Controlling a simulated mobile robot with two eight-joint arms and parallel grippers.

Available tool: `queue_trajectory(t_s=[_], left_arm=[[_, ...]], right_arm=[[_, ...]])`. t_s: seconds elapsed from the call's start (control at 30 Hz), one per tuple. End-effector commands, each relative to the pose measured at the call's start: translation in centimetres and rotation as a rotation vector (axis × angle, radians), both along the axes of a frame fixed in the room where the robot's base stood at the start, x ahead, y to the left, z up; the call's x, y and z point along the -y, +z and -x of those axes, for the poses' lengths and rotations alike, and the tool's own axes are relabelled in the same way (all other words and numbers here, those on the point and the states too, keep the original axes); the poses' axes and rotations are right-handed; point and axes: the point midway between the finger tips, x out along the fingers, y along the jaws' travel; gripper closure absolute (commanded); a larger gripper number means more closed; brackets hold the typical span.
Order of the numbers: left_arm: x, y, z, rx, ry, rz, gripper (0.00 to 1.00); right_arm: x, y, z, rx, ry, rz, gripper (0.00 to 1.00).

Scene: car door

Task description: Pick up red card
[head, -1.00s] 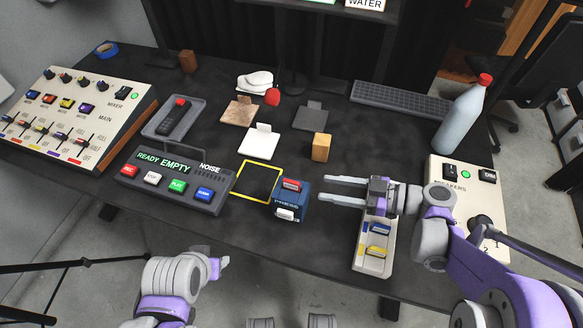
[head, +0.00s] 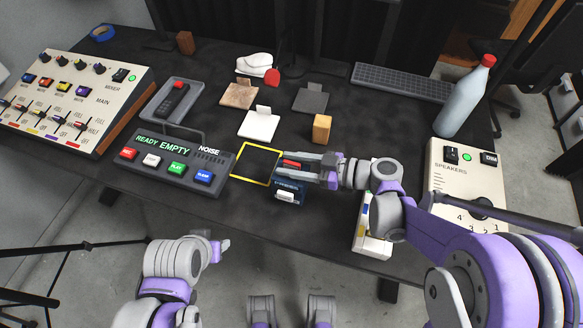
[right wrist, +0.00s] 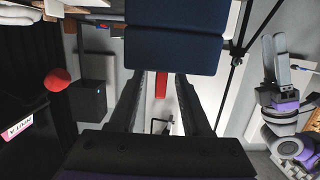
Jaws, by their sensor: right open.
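A small red card (head: 291,163) shows at the top of the blue box marked PRESS (head: 290,187), which also holds a white card (head: 286,196). My right gripper (head: 283,164) is open, with its fingers level over the box and on either side of the red card in the picture. In the right wrist view the red card (right wrist: 161,85) shows between the two open fingers, beside the dark blue box (right wrist: 170,50). Whether the fingers touch the card cannot be told. My left gripper (head: 222,245) is low in front of the table, away from the box.
A yellow square outline (head: 236,178) lies left of the box. A cream tray (head: 371,244) is to the right, partly behind my right arm. A wooden block (head: 321,128), a white pad (head: 258,126) and a button console (head: 170,165) are nearby. A bottle (head: 465,100) stands far right.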

Motion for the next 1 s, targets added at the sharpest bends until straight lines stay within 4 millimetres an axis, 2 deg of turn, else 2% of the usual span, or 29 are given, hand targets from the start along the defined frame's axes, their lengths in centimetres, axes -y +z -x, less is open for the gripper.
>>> queue_trajectory(t_s=[0.1, 0.13, 0.3, 0.4, 0.83, 1.0], left_arm=[[0.0, 0.0, 0.0, 0.000, 0.000, 0.000, 0.50], [0.0, 0.0, 0.0, 0.000, 0.000, 0.000, 0.50], [0.0, 0.0, 0.0, 0.000, 0.000, 0.000, 0.50], [0.0, 0.0, 0.0, 0.000, 0.000, 0.000, 0.50], [0.0, 0.0, 0.0, 0.000, 0.000, 0.000, 0.50], [0.0, 0.7, 0.0, 0.002, 0.000, 0.000, 0.50]], right_arm=[[0.0, 0.0, 0.0, 0.000, 0.000, 0.000, 0.52], [0.0, 0.0, 0.0, 0.000, 0.000, 0.000, 0.55], [0.0, 0.0, 0.0, 0.000, 0.000, 0.000, 0.86], [0.0, 0.0, 0.0, 0.000, 0.000, 0.000, 1.00], [0.1, 0.1, 0.0, 0.000, 0.000, 0.000, 1.00], [0.1, 2.1, 0.0, 0.001, 0.000, 0.000, 1.00]])
